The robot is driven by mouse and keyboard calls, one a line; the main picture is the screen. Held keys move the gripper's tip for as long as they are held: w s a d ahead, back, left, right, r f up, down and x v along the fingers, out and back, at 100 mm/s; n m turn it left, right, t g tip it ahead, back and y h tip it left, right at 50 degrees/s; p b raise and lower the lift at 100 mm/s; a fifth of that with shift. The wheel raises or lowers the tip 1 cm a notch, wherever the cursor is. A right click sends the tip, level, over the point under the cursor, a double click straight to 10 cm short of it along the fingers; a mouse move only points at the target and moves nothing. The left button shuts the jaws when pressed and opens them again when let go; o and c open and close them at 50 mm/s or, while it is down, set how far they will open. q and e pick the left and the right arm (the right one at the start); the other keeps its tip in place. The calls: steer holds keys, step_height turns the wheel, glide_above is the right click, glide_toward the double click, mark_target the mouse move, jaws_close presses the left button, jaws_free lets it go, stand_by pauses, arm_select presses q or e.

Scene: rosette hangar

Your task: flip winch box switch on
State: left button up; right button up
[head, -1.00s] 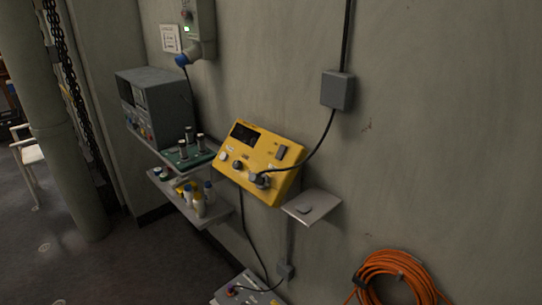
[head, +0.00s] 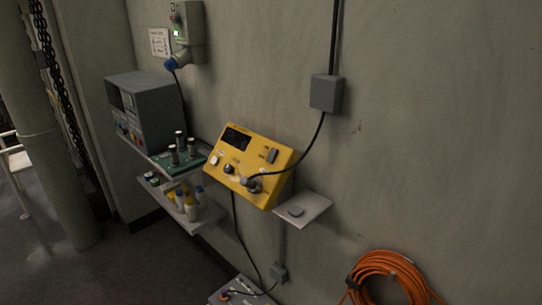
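A yellow control box (head: 248,165) is mounted on the wall near the middle of the head view, tilted in the picture. Its face has a dark display (head: 237,138), a grey rocker switch (head: 272,156) at the upper right, knobs along the lower part and a plugged-in black cable at the lower right. I cannot read its labels or tell which way the rocker is set. No text that I can read marks any box as the winch box. Neither of my grippers is in view.
A grey instrument (head: 148,112) stands on a shelf to the left, with bottles (head: 190,203) on a lower shelf. A wall box with a green light (head: 188,33) hangs above. A small shelf (head: 303,209) juts out right of the yellow box. An orange cable coil (head: 388,270) hangs lower right.

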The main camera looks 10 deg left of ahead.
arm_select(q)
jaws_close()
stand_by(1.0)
